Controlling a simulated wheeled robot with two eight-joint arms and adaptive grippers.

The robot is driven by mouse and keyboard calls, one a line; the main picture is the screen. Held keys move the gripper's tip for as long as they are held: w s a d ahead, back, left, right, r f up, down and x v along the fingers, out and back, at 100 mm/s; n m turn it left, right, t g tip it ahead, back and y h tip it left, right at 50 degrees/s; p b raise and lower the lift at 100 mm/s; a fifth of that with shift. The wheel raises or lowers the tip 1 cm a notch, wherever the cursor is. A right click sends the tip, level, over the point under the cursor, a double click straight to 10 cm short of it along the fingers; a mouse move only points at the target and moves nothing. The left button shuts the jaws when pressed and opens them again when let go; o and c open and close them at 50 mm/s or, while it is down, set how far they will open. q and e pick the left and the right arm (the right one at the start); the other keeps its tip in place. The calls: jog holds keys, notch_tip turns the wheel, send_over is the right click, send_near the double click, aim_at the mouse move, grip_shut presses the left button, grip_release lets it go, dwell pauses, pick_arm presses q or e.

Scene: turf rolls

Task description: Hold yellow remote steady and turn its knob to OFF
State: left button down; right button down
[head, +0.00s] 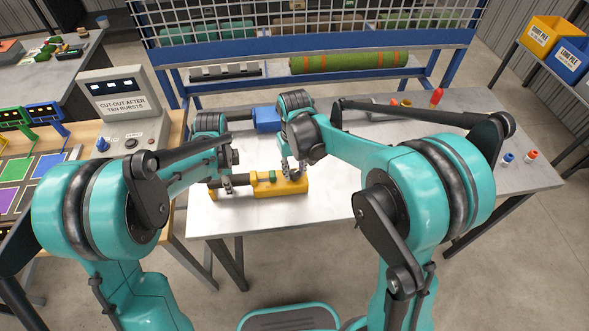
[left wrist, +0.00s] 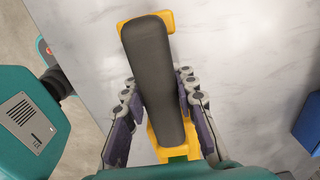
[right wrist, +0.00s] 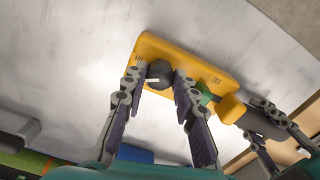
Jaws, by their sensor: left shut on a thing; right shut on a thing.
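The yellow remote (head: 282,188) lies on the grey table near its front edge. Its black grip, at the left in the head view, fills the middle of the left wrist view (left wrist: 152,75). My left gripper (head: 226,184) is shut on that grip, fingers on both sides. My right gripper (head: 292,173) is shut on the remote's dark round knob (right wrist: 160,71), with a finger on each side. A pale pointer mark shows on the knob. Small labels stand on either side of it, too small to read surely. A green part (right wrist: 204,93) sits between body and grip.
A blue thing (head: 267,119) lies behind my grippers on the table. Red and blue small pieces stand at the right edge (head: 508,158). A green roll with orange bands (head: 349,61) lies on the rack behind. A grey control box (head: 124,110) stands on the left bench.

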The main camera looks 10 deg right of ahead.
aim_at(294, 172)
jog(key=m, duration=0.5)
jog(key=shift+m, duration=0.4)
dwell(0.3)
jog(key=c, duration=1.2)
grip_release()
jog(key=shift+r, duration=0.15)
notch_tip(294, 172, up, 12)
jog(key=shift+f, duration=0.15)
